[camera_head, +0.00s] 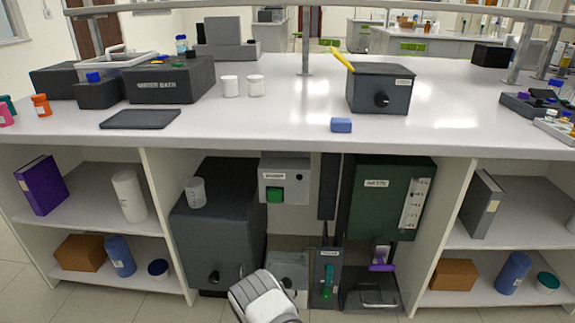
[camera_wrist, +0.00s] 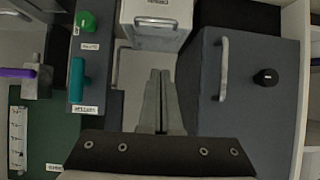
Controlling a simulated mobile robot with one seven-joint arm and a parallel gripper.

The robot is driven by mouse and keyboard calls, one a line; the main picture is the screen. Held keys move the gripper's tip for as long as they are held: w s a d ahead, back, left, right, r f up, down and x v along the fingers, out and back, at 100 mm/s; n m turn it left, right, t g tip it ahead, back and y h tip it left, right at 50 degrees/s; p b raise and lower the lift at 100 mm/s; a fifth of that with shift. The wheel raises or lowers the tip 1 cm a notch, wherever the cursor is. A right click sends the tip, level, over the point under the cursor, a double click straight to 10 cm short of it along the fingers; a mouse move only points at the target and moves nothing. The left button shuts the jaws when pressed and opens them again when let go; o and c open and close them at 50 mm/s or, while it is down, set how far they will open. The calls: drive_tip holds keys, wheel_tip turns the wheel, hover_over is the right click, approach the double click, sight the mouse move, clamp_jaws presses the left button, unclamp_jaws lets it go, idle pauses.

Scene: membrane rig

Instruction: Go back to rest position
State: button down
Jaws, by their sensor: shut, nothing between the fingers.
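My gripper (camera_wrist: 160,74) shows in the wrist view with its two fingers together and nothing between them. It points into the space under the bench, between a grey panel and a dark cabinet, and touches nothing that I can see. In the head view only a white and grey part of my arm shows at the bottom centre, and the fingers are hidden. The dark cabinet (camera_head: 222,240) has a handle and a black knob; it also shows in the wrist view (camera_wrist: 245,105). A light grey box (camera_wrist: 157,20) is beyond the fingertips.
The grey panel (camera_wrist: 93,50) carries a green knob and a teal handle (camera_wrist: 77,78). A purple handle (camera_head: 382,266) sits below the green unit (camera_head: 365,200). Above is the white bench top (camera_head: 270,125), with a blue block (camera_head: 341,125) near its front edge. Shelves stand on both sides.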

drive_tip(key=w+d+r+g+y, duration=0.1)
drive_tip(key=w+r+g, duration=0.1)
drive_tip(key=r, duration=1.7)
drive_tip(key=w+d+r+g+y, duration=0.1)
drive_tip(key=w+d+r, duration=0.15)
drive_tip(key=r, duration=1.65)
drive_tip(key=s+d+r+g, duration=0.1)
drive_tip(key=s+d+r, duration=0.3)
drive_tip(key=s+r, duration=0.35)
drive_tip(key=s+d+r, duration=0.3)
drive_tip(key=s+r, duration=0.3)
drive_tip(key=r, duration=0.3)
drive_tip(key=s+d+r+g, duration=0.1)
drive_tip(key=s+d+r, duration=0.15)
drive_tip(key=s, duration=0.55)
drive_tip(key=s+d+r+h+p, duration=0.1)
drive_tip(key=s+d, duration=0.2)
drive_tip(key=s, duration=0.5)
drive_tip(key=s+d+r+g, duration=0.1)
drive_tip(key=s+d+r, duration=0.15)
drive_tip(key=s, duration=0.65)
wheel_tip(320, 180, up, 25)
drive_tip(key=p, duration=2.5)
drive_tip(key=shift+w+d+n+p, duration=0.3)
drive_tip(key=shift+w+d, duration=0.05)
